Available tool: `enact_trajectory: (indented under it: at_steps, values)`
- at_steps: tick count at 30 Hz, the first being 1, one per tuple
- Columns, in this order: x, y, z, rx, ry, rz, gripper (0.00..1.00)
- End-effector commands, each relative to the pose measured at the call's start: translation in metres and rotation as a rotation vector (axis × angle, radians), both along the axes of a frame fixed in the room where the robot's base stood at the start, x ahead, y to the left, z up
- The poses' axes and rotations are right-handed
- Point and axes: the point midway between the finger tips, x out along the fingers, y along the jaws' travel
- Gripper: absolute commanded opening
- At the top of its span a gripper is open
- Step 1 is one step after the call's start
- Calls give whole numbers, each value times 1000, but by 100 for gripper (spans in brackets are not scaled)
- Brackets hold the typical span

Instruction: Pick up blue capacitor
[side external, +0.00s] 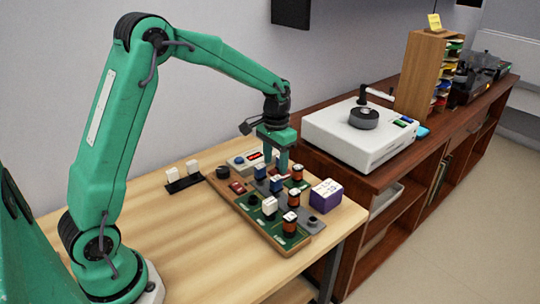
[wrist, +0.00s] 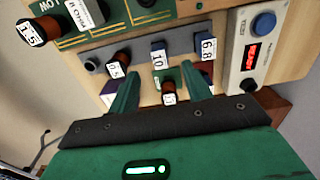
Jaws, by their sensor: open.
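My gripper (side external: 277,168) points down over the back of the board, close to these blocks. In the wrist view my gripper (wrist: 163,76) has its two green fingers apart. A copper coil part (wrist: 169,88) shows between them. Just beyond the fingertips are dark blue blocks labelled 10 (wrist: 158,51) and 6.8 (wrist: 207,47). I cannot tell any contact.
Copper coils (side external: 290,225) and a white-topped part (side external: 269,207) crowd the board. A meter with red display (side external: 246,160) stands behind it, a purple box (side external: 325,195) at right. The front left tabletop is clear.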

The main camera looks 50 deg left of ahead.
Motion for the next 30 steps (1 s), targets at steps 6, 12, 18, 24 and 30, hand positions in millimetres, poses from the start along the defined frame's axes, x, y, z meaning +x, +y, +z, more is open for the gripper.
enact_trajectory:
  at_steps: [6,12,18,24,30]
  values:
    - [0,0,-5,0,2,0,49]
    - [0,0,-20,0,3,0,49]
    - [0,0,-26,0,0,0,49]
    - [1,0,-32,0,2,0,49]
    - [2,-1,-52,0,4,0,49]
